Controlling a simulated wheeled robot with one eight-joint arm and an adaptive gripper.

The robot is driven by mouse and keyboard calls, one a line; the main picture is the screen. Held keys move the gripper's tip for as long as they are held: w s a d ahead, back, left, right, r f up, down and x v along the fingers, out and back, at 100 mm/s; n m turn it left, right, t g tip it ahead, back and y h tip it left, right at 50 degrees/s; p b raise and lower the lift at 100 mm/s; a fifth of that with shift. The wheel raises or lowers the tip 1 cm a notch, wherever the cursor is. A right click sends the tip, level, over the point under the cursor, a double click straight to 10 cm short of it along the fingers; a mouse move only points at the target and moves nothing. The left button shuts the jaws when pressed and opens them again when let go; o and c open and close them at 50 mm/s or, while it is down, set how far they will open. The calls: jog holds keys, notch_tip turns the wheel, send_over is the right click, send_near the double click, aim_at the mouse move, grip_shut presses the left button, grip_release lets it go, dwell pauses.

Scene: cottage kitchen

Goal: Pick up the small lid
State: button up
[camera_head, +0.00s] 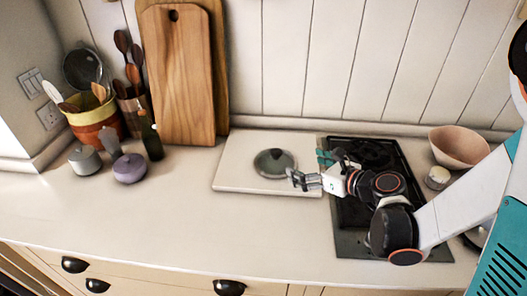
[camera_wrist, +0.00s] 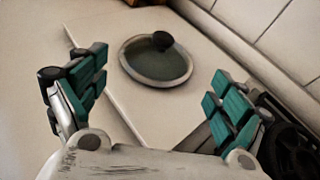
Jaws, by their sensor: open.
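The small lid (camera_head: 272,163) is round, with a grey-green glass top, a pale rim and a dark knob. It lies flat on a white board (camera_head: 234,176) on the counter. In the wrist view the lid (camera_wrist: 148,66) is ahead of the fingers, a little above the picture's middle, with its knob at the far side. My gripper (camera_head: 302,180) is just right of the lid in the head view. In the wrist view my gripper (camera_wrist: 155,95) has its teal-padded fingers wide apart and nothing between them. The fingers do not appear to touch the lid.
A black stove (camera_head: 352,214) lies right of the board, under my arm. A pink bowl (camera_head: 460,147) stands at the right. Wooden cutting boards (camera_head: 180,80) lean on the wall behind. A dark bottle (camera_head: 152,142) and a purple pot (camera_head: 129,169) stand left. The front counter is clear.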

aim_at(279, 155)
jog(key=b+x, duration=0.2)
jog(key=x, duration=0.6)
jog(key=shift+w+a+f, duration=0.1)
jog(key=shift+w, duration=0.05)
jog(key=shift+w+r+b+x, duration=0.15)
jog(key=shift+b+x, duration=0.3)
jog(key=shift+x, duration=1)
jog(key=shift+w+r+b+x, duration=0.15)
jog(key=shift+b+x, duration=0.3)
jog(key=shift+x, duration=0.95)
jog(key=shift+s+r, duration=0.1)
jog(key=shift+s, duration=0.3)
jog(key=c, duration=1.7)
